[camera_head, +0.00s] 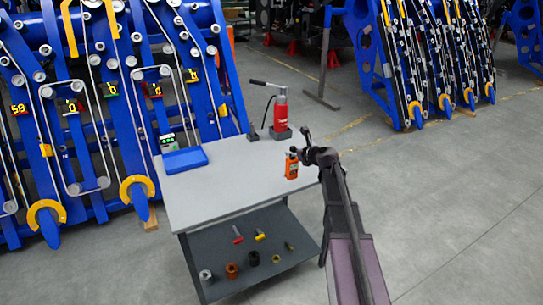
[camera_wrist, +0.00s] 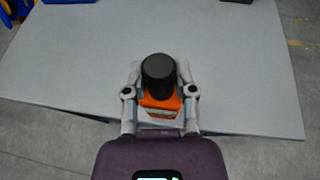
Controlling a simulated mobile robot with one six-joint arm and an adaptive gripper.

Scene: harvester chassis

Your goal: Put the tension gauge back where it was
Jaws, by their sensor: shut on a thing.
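The tension gauge, as I take it, is an orange device (camera_head: 291,168) with a black round top, over the right side of the grey table. In the wrist view, the gauge (camera_wrist: 160,104) is between the two fingers of my gripper (camera_wrist: 160,88), which is shut on it. The black top faces the wrist camera and hides part of the body. In the head view, my gripper (camera_head: 294,152) holds it upright near the table's right edge. I cannot tell whether its base touches the tabletop.
The grey table (camera_head: 225,185) has a blue tray (camera_head: 184,160) at back left and a red pump-like tool (camera_head: 280,112) at the back right corner. Its middle is clear. Several small parts lie on the lower shelf (camera_head: 265,266). Blue chassis frames (camera_head: 127,90) stand behind.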

